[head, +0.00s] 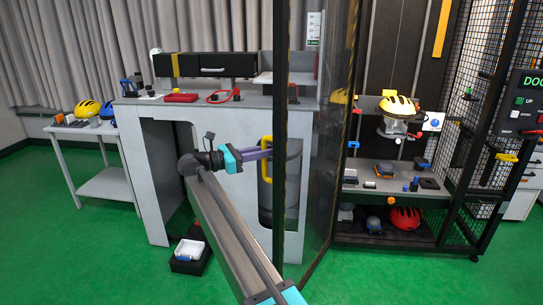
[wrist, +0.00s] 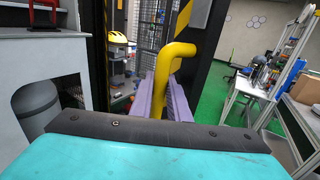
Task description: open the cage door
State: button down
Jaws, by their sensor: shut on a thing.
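The cage door (head: 326,140) is a dark-framed clear panel that stands swung out toward me in the head view, at an angle to the cage. Its yellow handle (head: 266,172) is on the door's near edge. My gripper (head: 262,152) reaches it from the left with its purple fingers. In the wrist view the yellow handle (wrist: 172,62) rises between the purple fingers (wrist: 166,97), and my gripper is shut on it. The dark door edge (wrist: 200,60) stands just behind the handle. The part of the handle between the fingers is partly hidden.
Behind the door, the cage holds a yellow helmet (head: 398,104) on a stand and a red helmet (head: 404,218) on a low shelf. A grey workbench (head: 160,180) stands left of the door. A black box (head: 188,256) lies on the green floor. Floor at the right front is clear.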

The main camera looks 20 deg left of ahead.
jog(key=shift+w+a, duration=0.2)
jog(key=shift+a, duration=0.3)
jog(key=c, duration=2)
grip_release()
